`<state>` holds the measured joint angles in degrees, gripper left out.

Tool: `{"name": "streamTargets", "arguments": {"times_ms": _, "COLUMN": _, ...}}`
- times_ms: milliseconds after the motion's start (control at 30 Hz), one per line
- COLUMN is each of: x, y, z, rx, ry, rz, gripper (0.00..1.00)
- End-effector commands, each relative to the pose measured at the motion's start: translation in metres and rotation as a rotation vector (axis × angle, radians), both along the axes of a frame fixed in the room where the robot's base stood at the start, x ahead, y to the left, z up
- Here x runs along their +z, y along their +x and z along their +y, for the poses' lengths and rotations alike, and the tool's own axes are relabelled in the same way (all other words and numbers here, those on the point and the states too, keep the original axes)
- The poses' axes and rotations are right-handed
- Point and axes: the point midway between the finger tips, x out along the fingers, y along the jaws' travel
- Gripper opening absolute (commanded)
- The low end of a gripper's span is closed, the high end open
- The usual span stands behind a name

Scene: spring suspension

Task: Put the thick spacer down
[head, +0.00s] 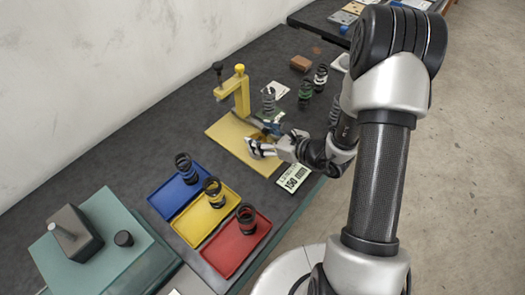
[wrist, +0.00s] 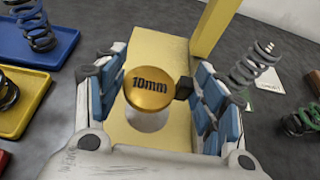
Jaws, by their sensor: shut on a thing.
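The thick spacer (wrist: 149,89) is a round gold disc marked "10mm" in the wrist view. It sits between the blue-padded fingers of my gripper (wrist: 160,98), which is shut on it. A pale round shape shows just below the disc, and I cannot tell whether the disc touches anything underneath. In the head view my gripper (head: 262,148) is over the right part of the yellow base plate (head: 224,130) of a yellow stand. My fingers mostly hide the spacer there.
The yellow stand's post (head: 241,92) rises behind my gripper. Springs stand nearby, including a grey one (head: 268,101) and a green one (head: 305,94). A "150 mm" card (head: 292,178) lies at the front. Blue (head: 163,204), yellow (head: 190,234) and red (head: 221,258) trays hold springs at the left.

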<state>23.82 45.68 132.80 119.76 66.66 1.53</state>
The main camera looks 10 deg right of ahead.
Motion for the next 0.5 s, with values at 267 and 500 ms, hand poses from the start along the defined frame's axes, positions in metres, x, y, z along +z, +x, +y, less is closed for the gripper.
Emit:
{"name": "streamTargets", "arguments": {"times_ms": 267, "x": -0.023, "y": 0.000, "z": 0.000, "rx": 0.001, "ry": 0.000, "rz": -0.001, "gripper": 0.38}}
{"name": "streamTargets", "arguments": {"times_ms": 500, "x": -0.057, "y": 0.000, "z": 0.000, "rx": 0.000, "ry": 0.001, "rz": -0.001, "gripper": 0.38}}
